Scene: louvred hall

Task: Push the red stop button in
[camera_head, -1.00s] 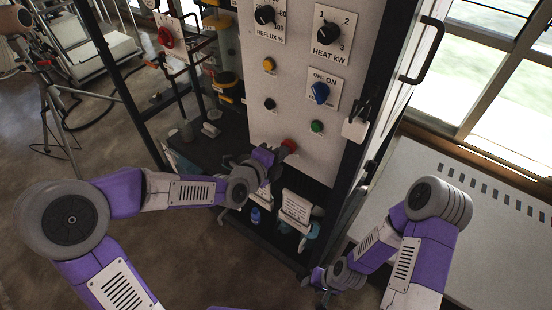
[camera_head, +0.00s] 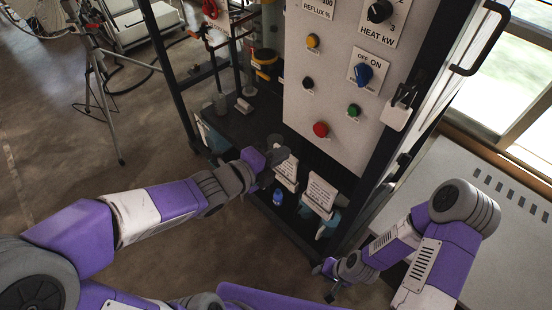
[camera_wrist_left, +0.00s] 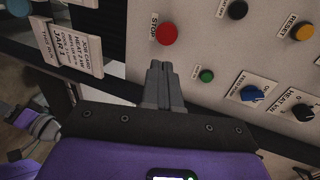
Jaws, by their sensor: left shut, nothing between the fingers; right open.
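The red stop button (camera_head: 321,129) sits low on the pale control panel (camera_head: 330,95). In the left wrist view the red button (camera_wrist_left: 166,34) has a STOP label beside it and lies just beyond my fingertips. I cannot tell whether it is pressed in. My left gripper (camera_head: 278,149) is shut and empty, left of and a little below the button, apart from it. Its closed fingers (camera_wrist_left: 158,70) point toward the panel in the wrist view. My right gripper (camera_head: 329,288) is open, low beside the rack's foot.
A green button (camera_head: 353,110), a black button (camera_head: 308,83), a yellow button (camera_head: 312,41) and a blue knob (camera_head: 364,74) share the panel. Hanging cards (camera_head: 320,195) and a blue bottle (camera_head: 277,196) are below it. A dark rack post (camera_head: 172,80) stands left. Open floor lies at left.

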